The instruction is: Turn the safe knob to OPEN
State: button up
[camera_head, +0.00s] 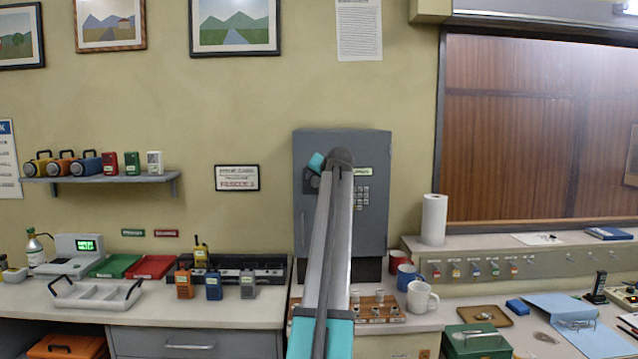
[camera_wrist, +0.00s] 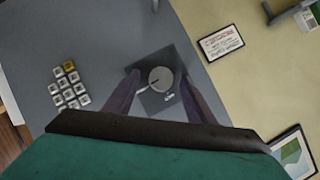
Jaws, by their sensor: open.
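The grey safe (camera_head: 375,225) stands on the counter against the wall, its door shut. Its round grey knob (camera_wrist: 161,79) sits on a dark square plate in the wrist view. A pale pointer mark reaches from the knob towards the lower left of that view, and a small label below it is too small to read. My gripper (camera_wrist: 160,86) is open, with one finger on each side of the knob; I cannot tell whether either finger touches it.
A keypad (camera_wrist: 70,86) is on the safe door beside the knob. A framed notice (camera_head: 237,178) hangs left of the safe. A wooden tray (camera_head: 390,317) and a white mug (camera_head: 421,297) stand on the counter in front and to the right.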

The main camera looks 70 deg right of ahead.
jog(key=b+v, duration=0.2)
jog(key=v, duration=1.1)
jog(key=shift+s+a+r, duration=0.15)
jog(key=shift+s+a, duration=0.05)
